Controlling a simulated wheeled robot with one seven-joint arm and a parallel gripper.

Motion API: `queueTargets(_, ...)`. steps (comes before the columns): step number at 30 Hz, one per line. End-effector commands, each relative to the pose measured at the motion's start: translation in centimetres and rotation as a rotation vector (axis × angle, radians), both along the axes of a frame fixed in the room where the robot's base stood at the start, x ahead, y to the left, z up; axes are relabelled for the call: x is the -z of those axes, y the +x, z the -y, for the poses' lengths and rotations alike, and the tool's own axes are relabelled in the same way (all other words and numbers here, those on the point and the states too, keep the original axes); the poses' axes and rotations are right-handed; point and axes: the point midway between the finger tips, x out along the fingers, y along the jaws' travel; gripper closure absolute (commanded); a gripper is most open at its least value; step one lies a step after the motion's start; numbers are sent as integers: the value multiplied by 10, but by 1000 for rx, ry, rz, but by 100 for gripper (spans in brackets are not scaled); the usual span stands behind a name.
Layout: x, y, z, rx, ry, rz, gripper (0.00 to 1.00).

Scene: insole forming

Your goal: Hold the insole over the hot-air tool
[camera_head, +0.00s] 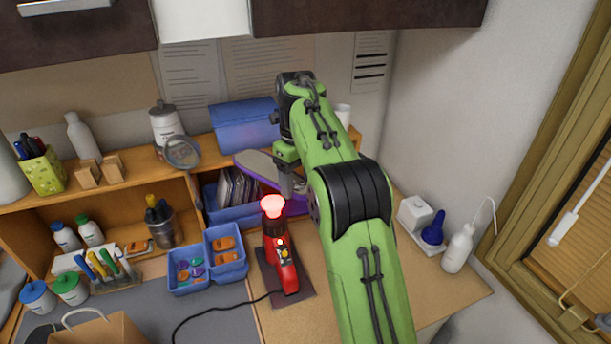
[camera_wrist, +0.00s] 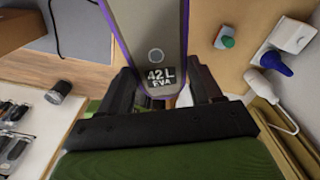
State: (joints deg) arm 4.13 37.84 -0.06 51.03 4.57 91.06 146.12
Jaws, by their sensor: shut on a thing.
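The insole (camera_head: 262,168) is grey on top with a purple edge. In the head view it sticks out to the left of my gripper (camera_head: 291,184), above and behind the hot-air tool (camera_head: 281,262). The tool is red, stands upright on a dark mat, and its nozzle glows red. In the wrist view my gripper (camera_wrist: 160,92) is shut on the end of the insole (camera_wrist: 150,25), which bears the mark "42 L EVA". The far end of the insole is cut off in the wrist view. My arm partly hides the gripper in the head view.
Blue bins (camera_head: 208,262) with small parts stand left of the tool. A magnifier lamp (camera_head: 182,152) and a wooden shelf are behind. A black cable runs over the bench front.

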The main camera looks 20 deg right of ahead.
Motion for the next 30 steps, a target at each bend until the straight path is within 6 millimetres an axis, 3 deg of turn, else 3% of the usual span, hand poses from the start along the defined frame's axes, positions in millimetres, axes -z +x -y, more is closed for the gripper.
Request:
queueTargets(1, -9, 7, 0, 0, 0, -2, 66)
queueTargets(5, -6, 23, 0, 0, 0, -2, 66)
queueTargets(12, 40, 24, 0, 1, 0, -1, 66)
queueTargets(18, 61, 25, 0, 0, 0, 0, 66)
queueTargets(30, 61, 24, 0, -1, 0, 0, 66)
